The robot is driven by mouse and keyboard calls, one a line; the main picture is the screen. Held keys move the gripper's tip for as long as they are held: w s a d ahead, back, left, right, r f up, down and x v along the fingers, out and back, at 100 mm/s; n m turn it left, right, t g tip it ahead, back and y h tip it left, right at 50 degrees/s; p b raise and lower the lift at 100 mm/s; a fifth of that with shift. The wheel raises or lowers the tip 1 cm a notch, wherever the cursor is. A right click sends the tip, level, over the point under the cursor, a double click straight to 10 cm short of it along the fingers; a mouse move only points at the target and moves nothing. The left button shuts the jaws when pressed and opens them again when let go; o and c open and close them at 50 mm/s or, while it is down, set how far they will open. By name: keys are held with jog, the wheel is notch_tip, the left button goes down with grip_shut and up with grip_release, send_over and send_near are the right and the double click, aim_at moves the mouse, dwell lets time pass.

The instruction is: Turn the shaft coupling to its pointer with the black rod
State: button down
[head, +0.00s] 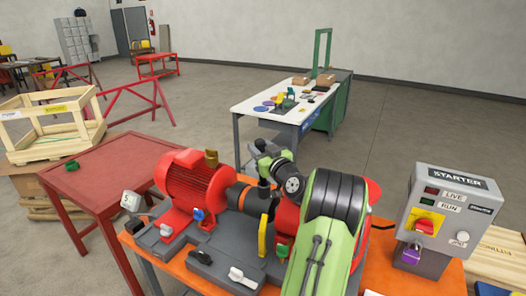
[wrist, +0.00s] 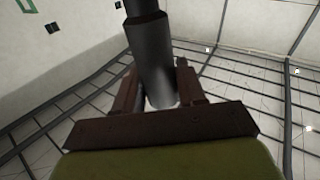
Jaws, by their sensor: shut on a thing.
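In the head view, the shaft coupling (head: 239,196) is a dark cylinder between the red motor (head: 188,183) and the pump side on the skid. A yellow upright piece (head: 263,236) stands in front of it; I cannot tell if it is the pointer. My gripper (wrist: 156,100) is shut on the black rod (wrist: 148,45), which runs up out of the wrist view between the two brown fingers. In the head view my gripper is small and partly hidden by my arm, close to the coupling's right. I cannot tell whether the rod touches the coupling.
The starter box (head: 447,222) with a red switch and purple padlock stands at the right. A red table (head: 100,177) is at the left, with a wooden crate (head: 48,122) beyond it. A white workbench (head: 262,100) stands behind. Open floor lies between them.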

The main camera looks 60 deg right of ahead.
jog(key=a+f+n+t+y+b, duration=0.1)
jog(key=a+f+n+b, duration=0.3)
jog(key=b, duration=0.5)
jog(key=s+a+f+n+t+y+b, duration=0.1)
jog(key=a+f+n+t+b, duration=0.2)
jog(key=a+b, duration=0.5)
jog(key=a+f+n+t+y+b, duration=0.1)
jog(key=a+f+n+b, duration=0.4)
jog(key=b, duration=0.6)
jog(key=shift+s+a+f+n+t, duration=0.25)
jog(key=shift+a+n+t, duration=0.05)
jog(key=shift+a+t, duration=0.45)
dwell(1.7)
jog(key=shift+a, duration=0.1)
jog(key=a+r, duration=0.3)
jog(key=a, duration=0.3)
jog(key=shift+s+r, duration=0.3)
jog(key=shift+r, duration=0.1)
dwell(0.8)
